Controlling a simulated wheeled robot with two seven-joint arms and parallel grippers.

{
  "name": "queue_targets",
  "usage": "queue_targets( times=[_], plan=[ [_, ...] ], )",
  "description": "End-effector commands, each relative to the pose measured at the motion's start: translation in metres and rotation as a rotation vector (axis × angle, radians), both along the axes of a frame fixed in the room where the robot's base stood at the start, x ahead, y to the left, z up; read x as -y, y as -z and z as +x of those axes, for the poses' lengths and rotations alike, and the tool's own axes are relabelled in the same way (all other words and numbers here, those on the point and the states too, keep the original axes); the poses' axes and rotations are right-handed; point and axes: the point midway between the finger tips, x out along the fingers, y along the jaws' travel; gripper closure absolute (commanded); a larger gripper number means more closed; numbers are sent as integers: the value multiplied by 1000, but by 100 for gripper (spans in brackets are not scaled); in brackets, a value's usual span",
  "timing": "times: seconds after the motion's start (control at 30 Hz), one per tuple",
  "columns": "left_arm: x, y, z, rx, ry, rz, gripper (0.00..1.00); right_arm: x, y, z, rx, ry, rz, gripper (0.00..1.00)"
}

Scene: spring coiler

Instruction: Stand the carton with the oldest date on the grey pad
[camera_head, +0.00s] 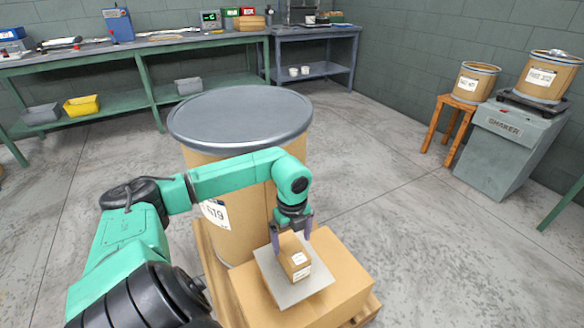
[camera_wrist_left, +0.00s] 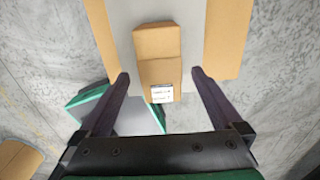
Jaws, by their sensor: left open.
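A small brown carton (camera_head: 287,244) with white labels stands on the grey pad (camera_head: 309,288), which lies on a large cardboard box (camera_head: 345,275). Its label print is too small to read. My left gripper (camera_head: 292,232) is open above the pad, pointing down, with its fingers on either side of the carton's upper part. In the left wrist view the carton (camera_wrist_left: 157,45) sits between the open fingertips (camera_wrist_left: 161,73), with gaps on both sides. The pad (camera_wrist_left: 195,25) shows beneath it. No other small carton can be made out. My right gripper is not in view.
A big drum (camera_head: 235,190) with a grey lid stands close behind the box, on a wooden pallet (camera_head: 212,265). Green benches (camera_head: 140,95) line the back wall. A shaker (camera_head: 515,135) with a drum on top and a wooden stool (camera_head: 455,120) stand at right. Floor between is clear.

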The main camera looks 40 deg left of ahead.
Motion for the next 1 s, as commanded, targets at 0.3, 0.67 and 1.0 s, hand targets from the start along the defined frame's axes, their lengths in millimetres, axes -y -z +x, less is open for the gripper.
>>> queue_targets(
  times=[0.3,0.67,1.0],
  plan=[
    [0,-76,1,2,0,0,0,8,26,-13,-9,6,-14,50],
    [0,-81,0,0,0,0,0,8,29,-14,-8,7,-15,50],
    [0,-81,0,0,0,0,0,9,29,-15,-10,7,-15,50]
  ],
)
